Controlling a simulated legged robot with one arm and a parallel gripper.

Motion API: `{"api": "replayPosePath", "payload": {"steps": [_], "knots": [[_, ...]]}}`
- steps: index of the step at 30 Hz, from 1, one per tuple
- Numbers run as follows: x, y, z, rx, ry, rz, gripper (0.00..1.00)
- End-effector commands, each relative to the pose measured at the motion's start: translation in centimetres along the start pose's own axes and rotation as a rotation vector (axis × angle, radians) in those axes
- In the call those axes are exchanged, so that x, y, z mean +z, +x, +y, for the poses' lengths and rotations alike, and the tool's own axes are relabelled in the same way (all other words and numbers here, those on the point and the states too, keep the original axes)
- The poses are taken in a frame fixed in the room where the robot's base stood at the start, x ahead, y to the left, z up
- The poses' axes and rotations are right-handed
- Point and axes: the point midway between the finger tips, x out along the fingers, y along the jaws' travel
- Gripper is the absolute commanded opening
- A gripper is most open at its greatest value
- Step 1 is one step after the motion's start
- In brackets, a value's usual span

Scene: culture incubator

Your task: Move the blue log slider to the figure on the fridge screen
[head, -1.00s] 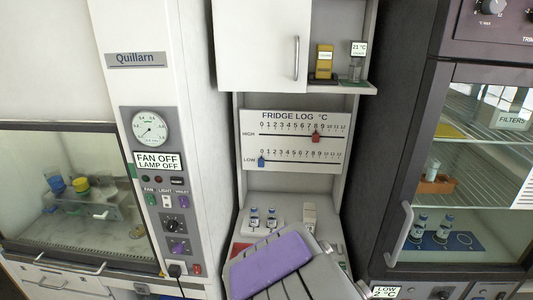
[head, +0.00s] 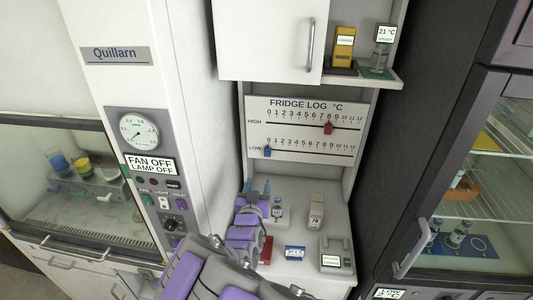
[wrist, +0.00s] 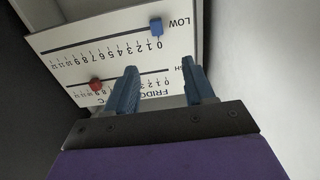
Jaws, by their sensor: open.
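The blue log slider (head: 267,151) sits at 0 on the LOW scale of the white fridge log board (head: 340,142). In the wrist view, the blue slider (wrist: 156,27) shows upside down, beyond my fingertips. My gripper (wrist: 160,88) is open and empty, with its two blue fingers pointing at the board. In the head view my gripper (head: 260,190) is below the blue slider, apart from it. The fridge screen (head: 388,293) is at the bottom edge; it read LOW 2 °C in the earlier frame and is hard to read now.
The red slider (head: 328,127) sits near 8 on the HIGH scale. The counter below the board holds a vial (head: 277,212), a white handheld device (head: 316,211) and a small scale-like box (head: 336,256). A cabinet shelf (head: 362,78) overhangs the board. Side walls flank the alcove.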

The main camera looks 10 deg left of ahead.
Motion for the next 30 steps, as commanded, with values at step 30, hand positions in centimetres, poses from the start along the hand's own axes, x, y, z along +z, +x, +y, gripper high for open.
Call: {"api": "replayPosePath", "payload": {"steps": [30], "knots": [[0.2, 13.7, 0.3, 0.004, 0.003, -0.005, 0.53]]}}
